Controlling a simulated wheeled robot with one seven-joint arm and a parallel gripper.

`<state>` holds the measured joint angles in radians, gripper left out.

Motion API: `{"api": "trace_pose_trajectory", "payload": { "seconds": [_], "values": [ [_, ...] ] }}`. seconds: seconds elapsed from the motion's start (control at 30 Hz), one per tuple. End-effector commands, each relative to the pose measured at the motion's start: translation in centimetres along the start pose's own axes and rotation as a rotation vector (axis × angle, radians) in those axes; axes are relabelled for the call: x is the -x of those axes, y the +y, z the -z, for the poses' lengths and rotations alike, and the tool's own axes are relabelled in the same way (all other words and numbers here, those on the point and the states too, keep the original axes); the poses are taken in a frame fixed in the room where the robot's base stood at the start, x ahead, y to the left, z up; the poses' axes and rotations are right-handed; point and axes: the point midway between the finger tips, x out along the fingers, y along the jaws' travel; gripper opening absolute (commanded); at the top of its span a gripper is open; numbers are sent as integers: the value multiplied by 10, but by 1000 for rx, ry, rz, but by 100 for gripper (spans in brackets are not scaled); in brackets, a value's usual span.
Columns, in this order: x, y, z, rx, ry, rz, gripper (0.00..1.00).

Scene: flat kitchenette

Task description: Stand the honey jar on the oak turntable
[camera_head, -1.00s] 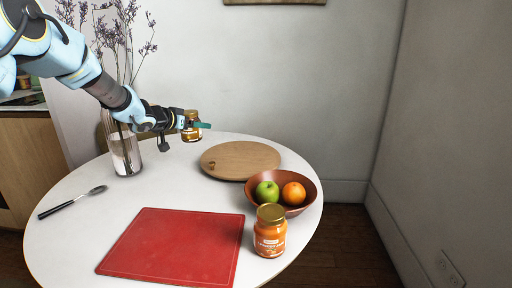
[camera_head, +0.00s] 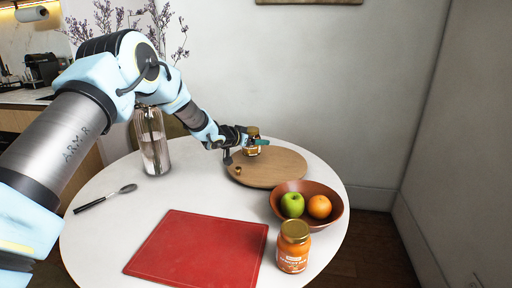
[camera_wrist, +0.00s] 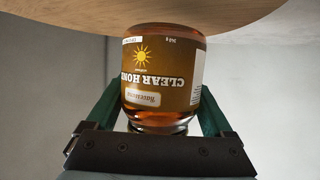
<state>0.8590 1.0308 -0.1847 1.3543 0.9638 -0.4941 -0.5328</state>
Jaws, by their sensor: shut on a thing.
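The honey jar (camera_head: 252,133), with a gold lid, stands upright in my gripper (camera_head: 258,143) at the back left part of the round oak turntable (camera_head: 272,171). In the wrist view the jar (camera_wrist: 162,85) appears upside down, its "Clear Honey" label facing the camera. The green fingers of my gripper (camera_wrist: 162,112) are shut on its two sides. The jar's base meets the wooden turntable (camera_wrist: 160,14) at the top of that view. I cannot tell whether it bears on the wood or is just above it.
A small brown object (camera_head: 238,170) lies at the turntable's left edge. A fruit bowl (camera_head: 334,209) and an orange-labelled jar (camera_head: 293,252) stand at right. A glass vase (camera_head: 153,158), a spoon (camera_head: 105,199) and a red board (camera_head: 198,250) are on the white table (camera_head: 95,240).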

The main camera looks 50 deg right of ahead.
Motion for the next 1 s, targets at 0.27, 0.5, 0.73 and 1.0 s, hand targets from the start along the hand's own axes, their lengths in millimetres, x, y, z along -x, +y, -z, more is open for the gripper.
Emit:
{"api": "trace_pose_trajectory", "payload": {
  "seconds": [0.27,0.5,0.73,1.0],
  "values": [
    [-10,0,-22,-1,2,-1,0],
    [-10,0,-24,0,2,-1,0],
    [-10,0,-26,0,-1,-1,100],
    [-5,0,-24,1,-1,0,100]
  ]
}}
